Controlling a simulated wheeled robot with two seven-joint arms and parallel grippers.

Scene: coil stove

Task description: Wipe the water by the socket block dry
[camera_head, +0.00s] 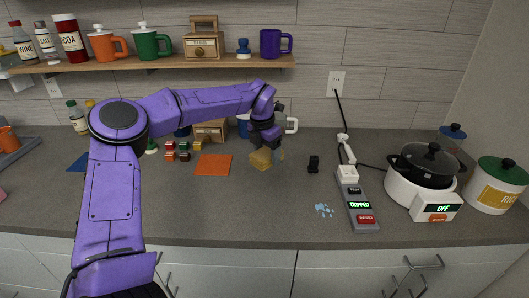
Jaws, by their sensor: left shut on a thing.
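A small pale-blue patch of water (324,210) lies on the grey counter just left of the socket block (357,203). The socket block shows a TEST button, a green-lit TRIPPED label and a red RESET button. A white plug sits at its far end. My left gripper (270,148) is over the counter's middle, shut on a yellow sponge-like block (261,159), left of and behind the water. I cannot tell whether the block touches the counter. My right gripper is not in view.
A white cooker (402,192) with a black lidded pot stands right of the socket block, its display reading OFF. A rice canister (491,187) is at the far right. A small black object (313,164) and an orange mat (213,164) lie on the counter. The front middle counter is clear.

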